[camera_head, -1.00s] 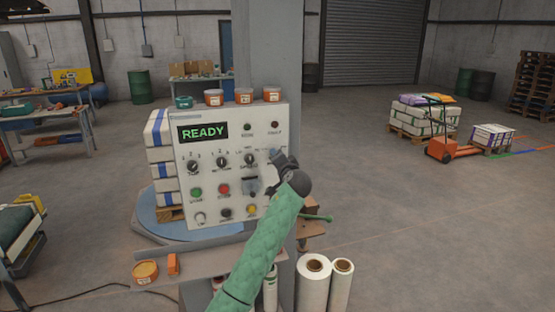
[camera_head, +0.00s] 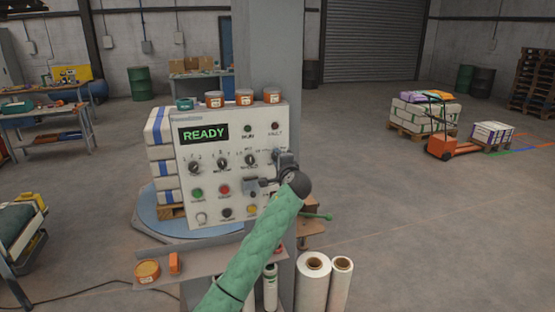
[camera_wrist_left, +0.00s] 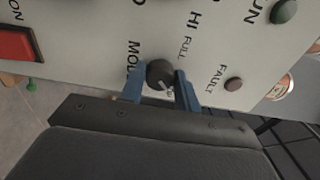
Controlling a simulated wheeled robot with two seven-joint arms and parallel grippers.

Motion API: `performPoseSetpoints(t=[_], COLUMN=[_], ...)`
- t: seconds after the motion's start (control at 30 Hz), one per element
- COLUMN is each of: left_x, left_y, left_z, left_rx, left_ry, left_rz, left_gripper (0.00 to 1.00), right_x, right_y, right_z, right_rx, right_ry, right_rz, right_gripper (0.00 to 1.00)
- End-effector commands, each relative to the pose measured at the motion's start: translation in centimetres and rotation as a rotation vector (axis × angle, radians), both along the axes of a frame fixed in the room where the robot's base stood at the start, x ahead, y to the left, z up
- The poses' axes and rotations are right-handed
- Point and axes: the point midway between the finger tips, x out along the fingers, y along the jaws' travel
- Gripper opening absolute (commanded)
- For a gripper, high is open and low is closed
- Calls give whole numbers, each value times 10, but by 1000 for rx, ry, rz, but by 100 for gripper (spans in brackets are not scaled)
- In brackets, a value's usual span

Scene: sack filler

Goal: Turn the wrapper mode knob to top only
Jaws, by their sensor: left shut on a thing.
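The mode knob (camera_wrist_left: 160,73) is a round black knob on the pale control panel (camera_head: 185,215). In the left wrist view it sits between the two blue fingers of my left gripper (camera_wrist_left: 161,88), which is shut on it. The label beside it is partly covered and reads "MOD"; "FULL" shows near its other side. A light mark shows on the knob's edge nearest the gripper. In the head view my left gripper (camera_head: 275,170) is at the panel's right edge, hiding the knob. I cannot read the knob's setting. My right gripper is not in view.
A row of other black knobs, including a speed-row knob (camera_head: 250,160), lies left of my gripper. Below are a green button (camera_head: 197,194) and a red button (camera_head: 224,190). The display (camera_head: 204,134) reads READY. Orange tins (camera_head: 214,98) stand on top. Film rolls (camera_head: 312,285) stand below right.

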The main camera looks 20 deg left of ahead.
Motion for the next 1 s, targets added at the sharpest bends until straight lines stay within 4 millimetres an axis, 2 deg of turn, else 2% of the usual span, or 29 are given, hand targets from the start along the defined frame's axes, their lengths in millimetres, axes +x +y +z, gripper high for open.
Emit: performPoseSetpoints(t=[0.17, 0.37, 0.4, 0.5, 0.73, 0.93, 1.0], left_x=[0, 0, 0, 0, 0, -7, -13], left_y=[-1, -1, -1, -1, 0, -6, -10], left_z=[-1, -1, -2, -1, -1, -3, -5], left_rx=[4, 4, 4, 3, 3, 2, 2], left_ry=[4, 4, 4, 3, 2, 2, 1], left_rz=[-2, -2, -2, -1, -1, -1, -2], left_gripper=[9, 9, 38, 54, 54, 54, 54], right_x=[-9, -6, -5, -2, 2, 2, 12], right_y=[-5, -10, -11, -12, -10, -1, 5], right_z=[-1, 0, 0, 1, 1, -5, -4], right_rx=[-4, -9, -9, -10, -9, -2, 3], right_ry=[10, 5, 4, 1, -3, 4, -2], right_rz=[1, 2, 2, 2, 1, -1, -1], right_gripper=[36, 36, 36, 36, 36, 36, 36])
